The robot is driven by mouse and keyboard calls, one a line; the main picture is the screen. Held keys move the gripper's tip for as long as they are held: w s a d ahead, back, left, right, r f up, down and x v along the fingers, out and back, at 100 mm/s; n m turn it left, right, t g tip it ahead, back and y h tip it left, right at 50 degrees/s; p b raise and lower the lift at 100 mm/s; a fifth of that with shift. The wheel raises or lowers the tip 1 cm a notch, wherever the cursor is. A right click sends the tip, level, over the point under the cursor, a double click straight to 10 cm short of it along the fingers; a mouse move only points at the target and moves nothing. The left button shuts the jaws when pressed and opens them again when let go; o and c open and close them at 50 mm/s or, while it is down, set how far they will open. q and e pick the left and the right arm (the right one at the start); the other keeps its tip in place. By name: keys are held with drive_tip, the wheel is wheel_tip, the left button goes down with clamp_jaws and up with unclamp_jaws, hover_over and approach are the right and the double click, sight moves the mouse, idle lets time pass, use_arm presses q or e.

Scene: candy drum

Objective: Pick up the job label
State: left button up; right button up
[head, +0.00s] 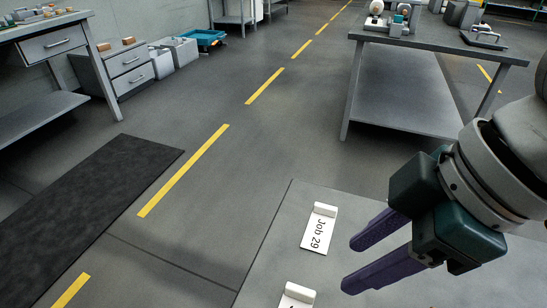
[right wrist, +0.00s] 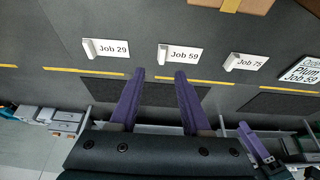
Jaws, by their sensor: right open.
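A white label reading "Job 29" (head: 319,230) lies on the grey table top, with a raised tab at one end; it also shows in the right wrist view (right wrist: 107,49). A "Job 59" label (right wrist: 180,54) and a "Job 75" label (right wrist: 246,63) lie in a row with it. Another label (head: 297,296) is cut off at the head view's bottom edge. My right gripper (head: 353,264) is open and empty, its purple fingers apart beside the labels. In the right wrist view its fingertips (right wrist: 160,74) appear just below the "Job 59" label. What seems my left gripper (right wrist: 258,145) shows partly.
A sign (right wrist: 301,70) ending "Plum Job 59" stands at the right of the wrist view. A brown object (right wrist: 236,4) shows at its top. A grey workbench (head: 400,90) stands farther back. A black mat (head: 90,205) lies on the floor at left.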

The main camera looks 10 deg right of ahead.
drive_tip(key=b, duration=0.2)
approach(309, 297)
drive_tip(key=shift+w+a+f, duration=0.35)
drive_tip(key=shift+a+f, duration=0.1)
drive_tip(key=shift+f, duration=0.2)
drive_tip(key=x, duration=0.1)
drive_tip(key=b+x, duration=0.1)
drive_tip(key=x, duration=0.1)
drive_tip(key=b+x, duration=0.1)
drive_tip(key=x, duration=0.1)
drive_tip(key=shift+s+d+f, duration=0.15)
drive_tip(key=shift+s+d, duration=0.05)
drive_tip(key=shift+s, duration=0.05)
drive_tip(key=shift+c, duration=0.3)
clamp_jaws()
